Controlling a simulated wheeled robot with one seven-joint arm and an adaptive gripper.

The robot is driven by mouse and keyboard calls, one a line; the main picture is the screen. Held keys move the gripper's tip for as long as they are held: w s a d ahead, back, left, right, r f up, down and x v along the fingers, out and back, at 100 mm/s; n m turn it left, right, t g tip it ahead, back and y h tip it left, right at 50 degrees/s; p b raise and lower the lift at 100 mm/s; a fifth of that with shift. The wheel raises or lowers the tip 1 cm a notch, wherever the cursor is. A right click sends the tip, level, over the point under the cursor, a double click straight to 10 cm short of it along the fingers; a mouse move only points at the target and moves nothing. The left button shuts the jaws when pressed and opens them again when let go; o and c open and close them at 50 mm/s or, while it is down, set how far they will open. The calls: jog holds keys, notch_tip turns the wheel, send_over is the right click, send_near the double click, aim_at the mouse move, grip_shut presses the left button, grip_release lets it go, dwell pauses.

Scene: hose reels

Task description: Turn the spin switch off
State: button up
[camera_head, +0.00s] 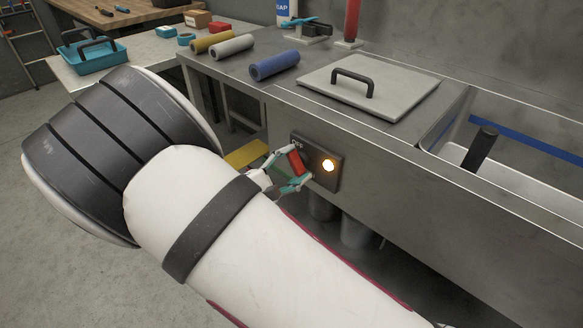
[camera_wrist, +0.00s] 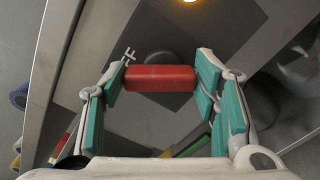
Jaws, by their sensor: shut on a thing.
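The spin switch has a red handle (camera_head: 296,162) on a dark panel (camera_head: 331,181) on the front of the steel counter. The red handle also shows in the wrist view (camera_wrist: 160,78), lying crosswise between the fingers. In the head view it looks tilted. A round lamp (camera_head: 328,166) to its right on the panel glows warm; its edge shows at the top of the wrist view (camera_wrist: 190,1). White lettering beside the handle is partly hidden. My gripper (camera_head: 297,168) is shut on the red handle, with a teal-padded finger at each end.
The counter has a sink (camera_head: 453,152) at right and a grey lid (camera_head: 372,83) with a black handle. Blue (camera_head: 275,65), grey and yellow rolls lie at the counter's back left. A teal tray (camera_head: 93,60) stands on a side table. Grey cylinders (camera_head: 357,233) stand below the counter.

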jog(key=m+b, duration=0.2)
jog(key=m, duration=0.2)
jog(key=shift+f, duration=0.2)
jog(key=shift+d+m+b, duration=0.1)
jog(key=shift+m+b, duration=0.75)
jog(key=shift+m, duration=0.55)
jog(key=o, duration=1.2)
jog(key=shift+c, duration=0.2)
jog(key=v, duration=1.2)
jog(key=shift+s, duration=0.1)
